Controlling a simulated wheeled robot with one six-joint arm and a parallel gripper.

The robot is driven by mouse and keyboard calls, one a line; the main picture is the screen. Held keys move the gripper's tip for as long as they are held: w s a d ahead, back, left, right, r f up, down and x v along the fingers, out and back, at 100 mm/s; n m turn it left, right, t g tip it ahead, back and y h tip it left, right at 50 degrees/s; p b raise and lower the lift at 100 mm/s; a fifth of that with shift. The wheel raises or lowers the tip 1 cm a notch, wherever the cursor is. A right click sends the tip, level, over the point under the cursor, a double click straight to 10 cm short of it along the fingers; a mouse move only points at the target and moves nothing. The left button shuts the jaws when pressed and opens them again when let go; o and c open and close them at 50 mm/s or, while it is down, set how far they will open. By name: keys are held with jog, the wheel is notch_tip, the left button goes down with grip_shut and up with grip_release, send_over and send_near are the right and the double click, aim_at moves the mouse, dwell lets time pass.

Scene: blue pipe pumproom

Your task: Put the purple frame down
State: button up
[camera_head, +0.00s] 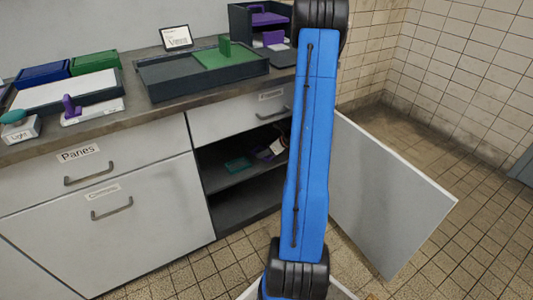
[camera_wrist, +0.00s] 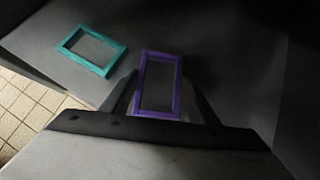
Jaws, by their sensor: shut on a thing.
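The purple frame (camera_wrist: 144,83) is a thin rectangle in the middle of the wrist view. My gripper (camera_wrist: 162,88) is shut on it, with a dark finger on either side of its near part. The frame appears flat over a dark grey surface; I cannot tell whether it touches it. In the head view my blue arm crosses in front of the open cabinet, and a small pale and purple shape shows inside beside it, too small to make out.
A teal frame (camera_wrist: 70,43) lies left of the purple one; it also shows on the cabinet shelf (camera_head: 217,178) in the head view. The open cabinet door (camera_head: 385,195) stands at right. Dark shelf space is bare to the right in the wrist view. A counter (camera_head: 140,112) holds trays above.

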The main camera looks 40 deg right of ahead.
jog(key=shift+s+f, duration=0.15)
jog(key=shift+f, duration=0.4)
jog(key=shift+f, duration=0.1)
jog(key=o, duration=1.3)
jog(key=shift+s+d+r, duration=0.1)
jog(key=shift+r, duration=0.15)
jog(key=v, duration=0.3)
jog(key=shift+s, duration=0.4)
jog(key=s, duration=0.3)
jog(key=s+d, duration=0.1)
jog(key=s, duration=0.6)
jog(key=shift+s+d+f, duration=0.15)
jog(key=shift+s+d, duration=0.25)
